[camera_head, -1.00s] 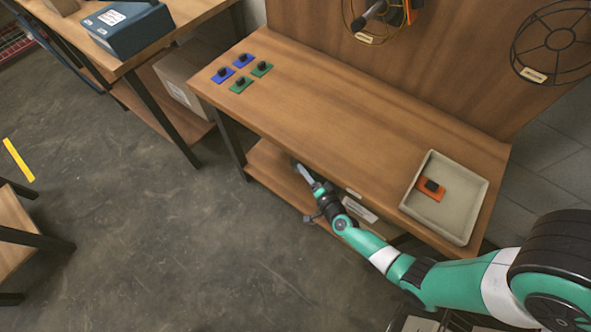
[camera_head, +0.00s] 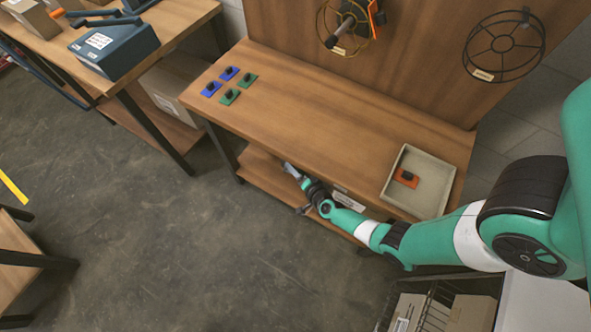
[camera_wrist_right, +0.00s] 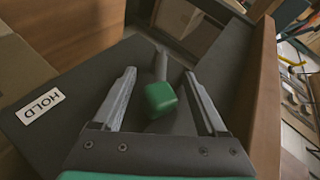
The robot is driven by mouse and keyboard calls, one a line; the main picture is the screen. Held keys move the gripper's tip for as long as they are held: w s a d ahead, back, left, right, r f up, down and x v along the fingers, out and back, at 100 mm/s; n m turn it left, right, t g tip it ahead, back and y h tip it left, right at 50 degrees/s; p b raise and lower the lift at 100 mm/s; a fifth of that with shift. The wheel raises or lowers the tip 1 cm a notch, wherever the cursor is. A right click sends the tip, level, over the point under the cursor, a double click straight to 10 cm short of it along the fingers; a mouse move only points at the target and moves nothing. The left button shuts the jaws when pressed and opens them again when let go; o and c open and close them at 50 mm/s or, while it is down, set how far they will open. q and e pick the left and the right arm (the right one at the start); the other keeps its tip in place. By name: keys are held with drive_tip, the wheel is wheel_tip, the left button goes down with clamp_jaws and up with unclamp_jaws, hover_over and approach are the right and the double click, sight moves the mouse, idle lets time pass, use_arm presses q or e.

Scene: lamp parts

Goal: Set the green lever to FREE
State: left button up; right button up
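The green lever (camera_wrist_right: 160,98) shows in the right wrist view as a green block-shaped knob on a grey shaft. It rises from a dark housing (camera_wrist_right: 70,130) with a white HOLD label (camera_wrist_right: 41,106) at the left. No FREE label can be read. My right gripper (camera_wrist_right: 162,86) is open, with one finger on each side of the green knob and visible gaps between. In the head view my right gripper (camera_head: 288,169) reaches under the bench top at the lower shelf; the lever is hidden there. My left gripper is not in view.
The wooden bench (camera_head: 310,115) carries several blue and green plates with black knobs and a grey tray (camera_head: 435,186) with an orange piece (camera_head: 406,178). Wire wheels (camera_head: 503,48) hang on the back panel. A wooden wall (camera_wrist_right: 262,100) stands close right of the gripper.

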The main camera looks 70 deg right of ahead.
drive_tip(key=p+v, duration=0.6)
drive_tip(key=v, duration=0.5)
drive_tip(key=shift+s+a, duration=0.2)
drive_tip(key=shift+r, duration=0.15)
